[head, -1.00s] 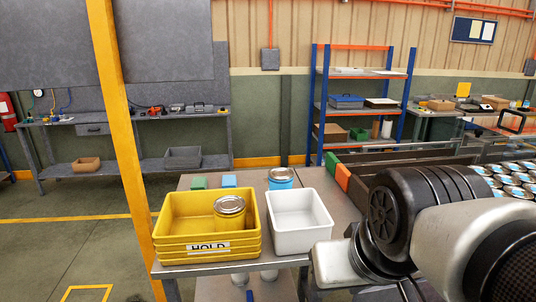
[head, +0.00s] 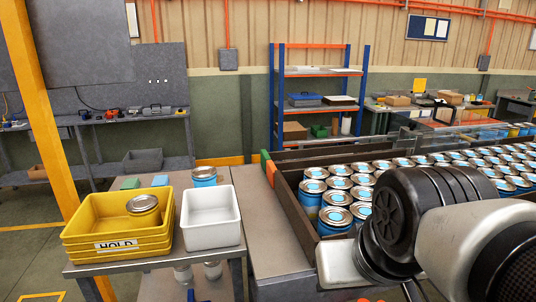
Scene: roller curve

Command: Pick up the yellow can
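The yellow can (head: 143,206) stands in the yellow HOLD tray (head: 116,246), toward its right side. Its silver lid and part of its yellow side show above the tray wall, and its lower part is hidden. My arm comes in from the right of the head view, in front of the conveyor. My gripper is not visible in this view.
A white bin (head: 211,233) stands right of the yellow tray. A blue can (head: 204,177) is behind it. Many blue cans (head: 336,217) fill the walled conveyor (head: 284,193) at right. A yellow post (head: 47,110) rises behind the tray at left.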

